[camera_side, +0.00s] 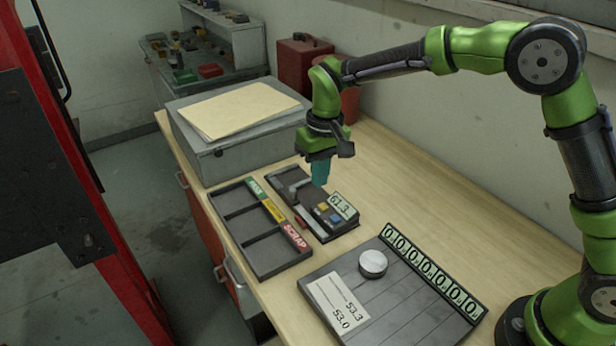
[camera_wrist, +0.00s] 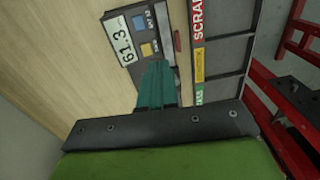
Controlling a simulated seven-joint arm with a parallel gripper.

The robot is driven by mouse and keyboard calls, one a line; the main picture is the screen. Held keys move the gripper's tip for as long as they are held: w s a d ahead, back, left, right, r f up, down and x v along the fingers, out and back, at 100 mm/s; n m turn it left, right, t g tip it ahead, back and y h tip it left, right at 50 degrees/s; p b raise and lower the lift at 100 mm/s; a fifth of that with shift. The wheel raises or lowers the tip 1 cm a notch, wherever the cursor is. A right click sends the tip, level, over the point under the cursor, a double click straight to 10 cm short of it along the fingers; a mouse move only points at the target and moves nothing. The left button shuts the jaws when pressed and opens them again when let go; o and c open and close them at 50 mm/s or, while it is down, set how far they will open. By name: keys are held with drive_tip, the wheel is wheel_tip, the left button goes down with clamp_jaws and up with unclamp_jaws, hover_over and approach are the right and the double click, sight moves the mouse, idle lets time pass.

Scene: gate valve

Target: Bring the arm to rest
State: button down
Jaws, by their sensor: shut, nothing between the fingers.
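My gripper (camera_side: 319,184) has teal fingers and hangs pointing down over the dark measuring device (camera_side: 345,229) on the wooden bench. Its fingers are together with nothing held. In the wrist view the shut fingers (camera_wrist: 157,66) point toward the device (camera_wrist: 150,35), whose display reads 61.3. Beside the display are a yellow and a blue button. The gripper hides part of the device's back end in the side view. I cannot tell whether the fingertips touch it.
A three-compartment tray (camera_side: 246,237) with green, yellow and red SCRAP labels sits left of the device; its compartments look empty. A board (camera_side: 415,312) with a round metal disc (camera_side: 373,263), a card and a row of zeros lies in front. A grey case (camera_side: 215,152) stands behind.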

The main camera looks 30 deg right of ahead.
drive_tip(key=s+d+r+m+t, duration=0.1)
drive_tip(key=s+d+r+t, duration=0.1)
drive_tip(key=s+d+r, duration=0.2)
drive_tip(key=s+d+r+m+t+y, duration=0.1)
drive_tip(key=s+d+r, duration=0.3)
drive_tip(key=s, duration=0.7)
drive_tip(key=s+d+r+m+t, duration=0.1)
drive_tip(key=s+d+r+t, duration=0.2)
drive_tip(key=s, duration=0.5)
drive_tip(key=shift+s+d+r+m+t, duration=0.2)
drive_tip(key=shift+d+r+m+t, duration=0.25)
drive_tip(key=shift+r, duration=0.5)
drive_tip(key=shift+a, duration=0.15)
drive_tip(key=w+a+f+n+g+h, duration=0.15)
drive_tip(key=w+a+f, duration=0.3)
drive_tip(key=w, duration=0.45)
drive_tip(key=w+a+f+n+g, duration=0.1)
drive_tip(key=w+a+f+g, duration=0.3)
drive_tip(key=w, duration=0.6)
drive_tip(key=w+a+f+n+t, duration=0.1)
drive_tip(key=w+a+f+n, duration=0.15)
drive_tip(key=w+a, duration=0.45)
drive_tip(key=shift+m, duration=0.45)
drive_tip(key=shift+w+d+f, duration=0.35)
drive_tip(key=shift+f, duration=0.85)
drive_tip(key=shift+w+d+f, duration=0.3)
drive_tip(key=shift+w+f, duration=0.05)
drive_tip(key=shift+f, duration=0.85)
drive_tip(key=shift+w+d+f, duration=0.35)
drive_tip(key=shift+f, duration=0.85)
